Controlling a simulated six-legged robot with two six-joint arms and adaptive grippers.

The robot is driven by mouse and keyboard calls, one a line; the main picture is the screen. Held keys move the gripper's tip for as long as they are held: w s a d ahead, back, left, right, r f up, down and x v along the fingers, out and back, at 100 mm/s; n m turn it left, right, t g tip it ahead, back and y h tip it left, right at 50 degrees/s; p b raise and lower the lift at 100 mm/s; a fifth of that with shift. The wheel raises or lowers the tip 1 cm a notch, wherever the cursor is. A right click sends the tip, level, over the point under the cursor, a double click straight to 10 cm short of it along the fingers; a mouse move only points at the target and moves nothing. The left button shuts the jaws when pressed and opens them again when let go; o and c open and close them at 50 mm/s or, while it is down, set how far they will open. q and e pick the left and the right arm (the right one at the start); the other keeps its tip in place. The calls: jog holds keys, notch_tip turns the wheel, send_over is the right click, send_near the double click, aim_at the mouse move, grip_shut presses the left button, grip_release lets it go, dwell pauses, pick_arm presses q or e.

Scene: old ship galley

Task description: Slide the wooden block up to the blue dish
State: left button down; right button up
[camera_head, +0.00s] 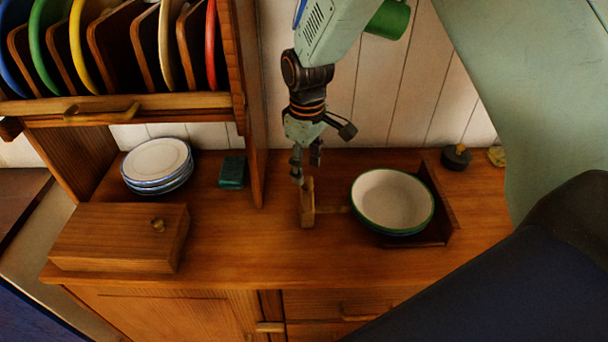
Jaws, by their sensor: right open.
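My right gripper (306,171) comes down from the top and is open, its fingers just above and behind a small upright wooden block (307,208) on the counter. I cannot tell whether a finger touches the block. A thin wooden piece extends from the block's right side toward a cream bowl with a green rim (393,200), which has a bluish underside. A stack of white dishes with blue rims (157,163) stands farther left, beyond an upright wooden panel. I cannot tell which of these is the blue dish. My left gripper is not in view.
The bowl rests on a dark wooden tray (440,205) with a raised right edge. A teal box (232,172), a lidded wooden box (118,237) and a plate rack (120,105) are left. A dark knobbed object (456,157) stands back right. The counter's front is clear.

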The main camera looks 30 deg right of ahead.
aim_at(308, 182)
jog(key=f, duration=0.2)
jog(key=d+f, duration=0.1)
jog(key=shift+s+f, duration=0.1)
jog(key=shift+f, duration=0.3)
jog(key=shift+a+f, duration=0.1)
jog(key=shift+f, duration=0.3)
jog(key=shift+a+r, duration=0.2)
jog(key=shift+a, duration=0.15)
jog(key=shift+d+f, duration=0.15)
jog(key=shift+d, duration=0.2)
jog(key=c, duration=0.5)
jog(key=shift+a, duration=0.2)
jog(key=c, duration=0.4)
jog(key=shift+w+d, duration=0.1)
jog(key=shift+w, duration=0.1)
grip_shut()
